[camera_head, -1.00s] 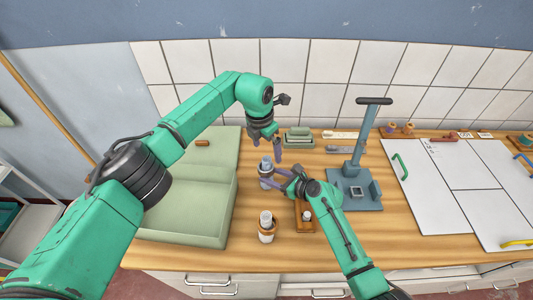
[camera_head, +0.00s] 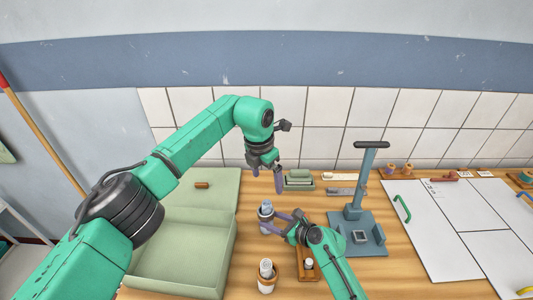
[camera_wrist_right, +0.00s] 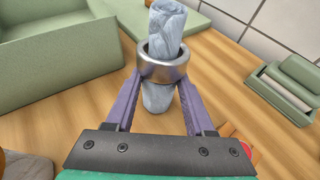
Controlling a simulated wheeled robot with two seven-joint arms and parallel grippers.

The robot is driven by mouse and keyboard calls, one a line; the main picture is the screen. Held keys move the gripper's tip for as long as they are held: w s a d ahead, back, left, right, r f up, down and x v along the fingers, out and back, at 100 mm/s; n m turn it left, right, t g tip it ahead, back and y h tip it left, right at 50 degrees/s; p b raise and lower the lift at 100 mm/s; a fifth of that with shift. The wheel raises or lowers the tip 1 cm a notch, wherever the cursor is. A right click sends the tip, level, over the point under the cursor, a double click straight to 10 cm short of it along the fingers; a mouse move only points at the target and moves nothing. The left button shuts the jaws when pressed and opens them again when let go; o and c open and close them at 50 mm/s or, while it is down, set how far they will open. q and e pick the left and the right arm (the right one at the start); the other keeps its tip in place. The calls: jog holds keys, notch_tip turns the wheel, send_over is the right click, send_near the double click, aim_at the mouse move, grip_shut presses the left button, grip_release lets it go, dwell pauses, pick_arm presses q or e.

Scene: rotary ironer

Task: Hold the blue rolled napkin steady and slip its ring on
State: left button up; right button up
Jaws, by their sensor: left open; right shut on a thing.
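The blue rolled napkin (camera_wrist_right: 165,25) stands upright in the right wrist view, and its top also shows in the head view (camera_head: 265,205). A silver ring (camera_wrist_right: 163,66) sits around the napkin, with napkin showing above and below it. My right gripper (camera_head: 272,222) is shut on the ring, its purple fingers on either side in the right wrist view (camera_wrist_right: 162,82). My left gripper (camera_head: 279,184) is open and empty, above and slightly right of the napkin's top, apart from it. The napkin's foot is partly hidden by my right gripper.
A pale rolled napkin (camera_head: 266,267) with a brownish band stands at the front. Green trays (camera_head: 298,182) sit behind. A wooden tray (camera_head: 307,270) lies beside my right arm.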

jog(key=o, duration=1)
jog(key=v, duration=1.2)
jog(key=shift+s, duration=0.1)
